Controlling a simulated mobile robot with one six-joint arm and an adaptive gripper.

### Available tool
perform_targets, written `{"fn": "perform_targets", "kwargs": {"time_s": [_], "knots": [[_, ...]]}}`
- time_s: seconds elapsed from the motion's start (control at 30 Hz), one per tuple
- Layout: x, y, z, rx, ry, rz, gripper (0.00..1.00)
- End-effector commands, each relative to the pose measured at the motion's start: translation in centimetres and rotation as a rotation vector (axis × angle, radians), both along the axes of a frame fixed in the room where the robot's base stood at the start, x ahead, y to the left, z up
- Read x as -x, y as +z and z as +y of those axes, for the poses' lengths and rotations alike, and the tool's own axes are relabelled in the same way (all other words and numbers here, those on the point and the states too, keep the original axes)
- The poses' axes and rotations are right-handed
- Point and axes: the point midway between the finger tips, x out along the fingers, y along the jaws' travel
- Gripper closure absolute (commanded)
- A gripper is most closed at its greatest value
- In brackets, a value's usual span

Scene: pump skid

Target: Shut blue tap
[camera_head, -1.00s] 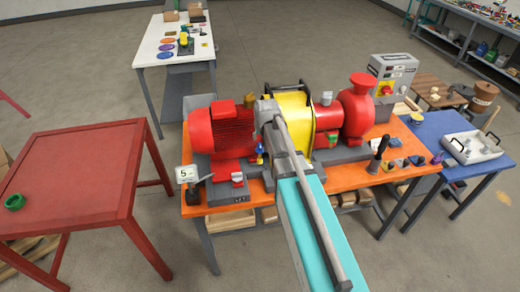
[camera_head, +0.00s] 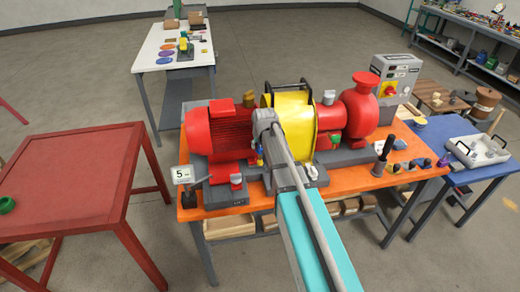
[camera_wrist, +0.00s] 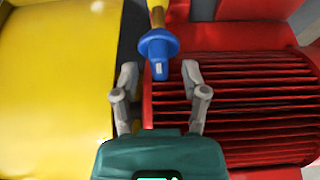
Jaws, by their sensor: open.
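The blue tap (camera_wrist: 158,46) shows in the wrist view at the top centre, a round blue knob on a yellow-brass stem (camera_wrist: 157,12). In the head view a small blue and yellow part (camera_head: 260,155) shows between the red motor and the yellow guard, partly hidden by my arm. My gripper (camera_wrist: 160,76) is open in the wrist view, its two grey fingers apart and empty. The fingertips lie just below the knob in the picture, one to each side. I cannot tell whether they touch it.
The yellow guard (camera_wrist: 55,70) fills the left of the wrist view and the ribbed red motor (camera_wrist: 235,95) the right, leaving a narrow gap. The orange bench (camera_head: 232,204) carries the pump skid. A red table (camera_head: 70,180) stands at left.

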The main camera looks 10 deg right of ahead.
Motion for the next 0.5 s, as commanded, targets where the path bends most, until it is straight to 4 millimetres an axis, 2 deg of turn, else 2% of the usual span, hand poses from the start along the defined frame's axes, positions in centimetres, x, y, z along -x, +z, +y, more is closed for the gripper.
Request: {"fn": "perform_targets", "kwargs": {"time_s": [0.1, 0.5], "knots": [[-0.21, -0.56, 0.0, 0.0, 0.0, 0.0, 0.43], [-0.27, -0.63, 0.0, 0.0, 0.0, 0.0, 0.43]]}}
